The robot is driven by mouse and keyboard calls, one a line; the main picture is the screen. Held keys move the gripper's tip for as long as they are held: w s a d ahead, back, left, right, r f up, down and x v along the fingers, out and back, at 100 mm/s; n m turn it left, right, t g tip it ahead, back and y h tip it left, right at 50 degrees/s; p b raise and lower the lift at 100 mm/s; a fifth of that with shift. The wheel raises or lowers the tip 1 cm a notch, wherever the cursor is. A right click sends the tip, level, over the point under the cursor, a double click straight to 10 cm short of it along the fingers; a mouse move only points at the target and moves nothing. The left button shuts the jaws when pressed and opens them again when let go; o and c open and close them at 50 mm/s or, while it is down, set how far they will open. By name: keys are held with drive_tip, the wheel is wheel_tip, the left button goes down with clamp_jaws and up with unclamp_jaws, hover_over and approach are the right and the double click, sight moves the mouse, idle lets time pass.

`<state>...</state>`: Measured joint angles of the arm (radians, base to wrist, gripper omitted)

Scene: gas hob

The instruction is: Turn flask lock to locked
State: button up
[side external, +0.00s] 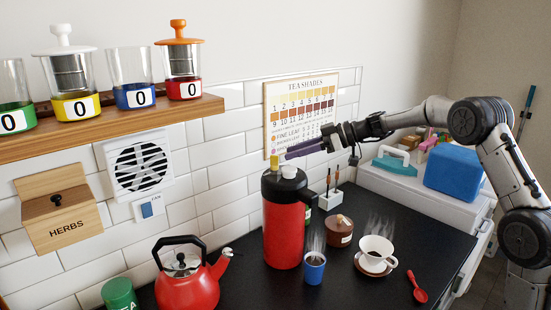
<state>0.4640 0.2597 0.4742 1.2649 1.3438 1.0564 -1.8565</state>
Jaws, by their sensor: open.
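The flask (283,230) is a tall red vessel with a black top, standing upright on the dark counter. On its top are a white round cap (289,172) and a small yellow upright piece (275,162); I cannot tell which is the lock, or its setting. My gripper (291,154) reaches in from the right, just above the flask's top. Its purple fingers are open and seem empty. Their tips are close to the yellow piece, and I cannot tell whether they touch it.
A red kettle (187,288) stands at the left. A steaming blue cup (314,268), a brown lidded pot (340,231), a white cup (376,252) on a saucer and a red spoon (417,287) are at the right. A tea chart (300,105) hangs behind.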

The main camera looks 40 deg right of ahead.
sight(276, 157)
drive_tip(key=x, duration=0.6)
clamp_jaws()
